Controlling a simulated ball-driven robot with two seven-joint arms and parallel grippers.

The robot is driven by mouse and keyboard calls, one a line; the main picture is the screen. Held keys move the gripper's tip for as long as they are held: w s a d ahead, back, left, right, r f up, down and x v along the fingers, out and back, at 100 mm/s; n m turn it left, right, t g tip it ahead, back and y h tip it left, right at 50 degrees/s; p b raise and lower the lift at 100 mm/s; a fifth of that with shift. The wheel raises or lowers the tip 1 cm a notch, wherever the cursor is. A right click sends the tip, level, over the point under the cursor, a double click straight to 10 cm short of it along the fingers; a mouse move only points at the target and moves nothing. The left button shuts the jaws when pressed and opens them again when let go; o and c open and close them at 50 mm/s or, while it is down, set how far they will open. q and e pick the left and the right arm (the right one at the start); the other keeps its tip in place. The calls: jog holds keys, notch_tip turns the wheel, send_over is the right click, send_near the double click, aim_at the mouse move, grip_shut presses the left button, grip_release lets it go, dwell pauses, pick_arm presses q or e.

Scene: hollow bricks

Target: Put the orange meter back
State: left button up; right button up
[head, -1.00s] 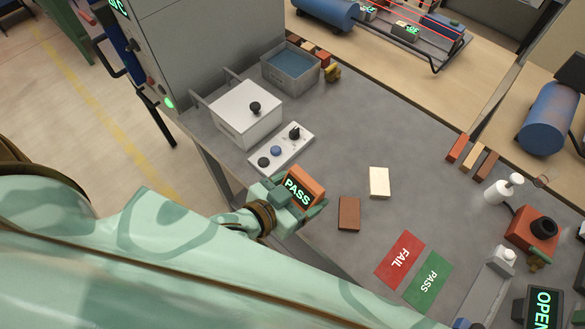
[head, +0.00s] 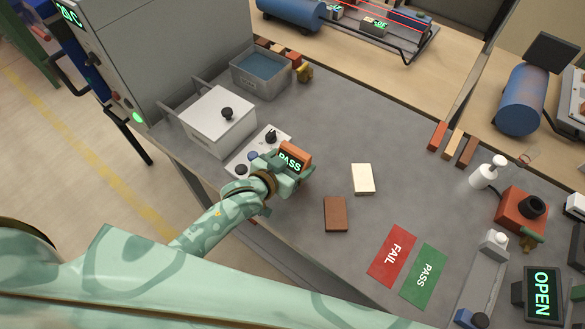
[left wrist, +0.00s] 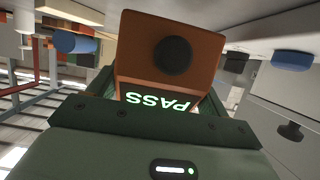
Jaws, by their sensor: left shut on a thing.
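The orange meter (head: 295,153) has a dark screen with PASS in green letters. My left gripper (head: 291,170) is shut on it, near the control panel with knobs (head: 257,152) at the left of the grey table. In the left wrist view the meter (left wrist: 196,52) fills the middle, with a round black spot on its orange face and its PASS screen just above the gripper's dark green edge. I cannot tell whether the meter touches the table. My right gripper is not in view.
A white lidded box (head: 215,122) and a grey bin of blue liquid (head: 262,76) stand behind the panel. A brown brick (head: 335,214) and a cream brick (head: 363,179) lie to the right. Red FAIL (head: 391,256) and green PASS (head: 424,277) mats lie in front.

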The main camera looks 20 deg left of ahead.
pick_arm(q)
jog(key=shift+s+f, duration=0.1)
jog(key=shift+f, duration=1.1)
jog(key=shift+f+b, duration=0.15)
jog(key=shift+b, duration=0.15)
jog(key=o, duration=1.2)
jog(key=shift+o, duration=0.2)
jog(key=p+v, duration=0.2)
jog(key=v, duration=1)
jog(key=shift+r+p, duration=0.2)
jog(key=shift+p, duration=0.1)
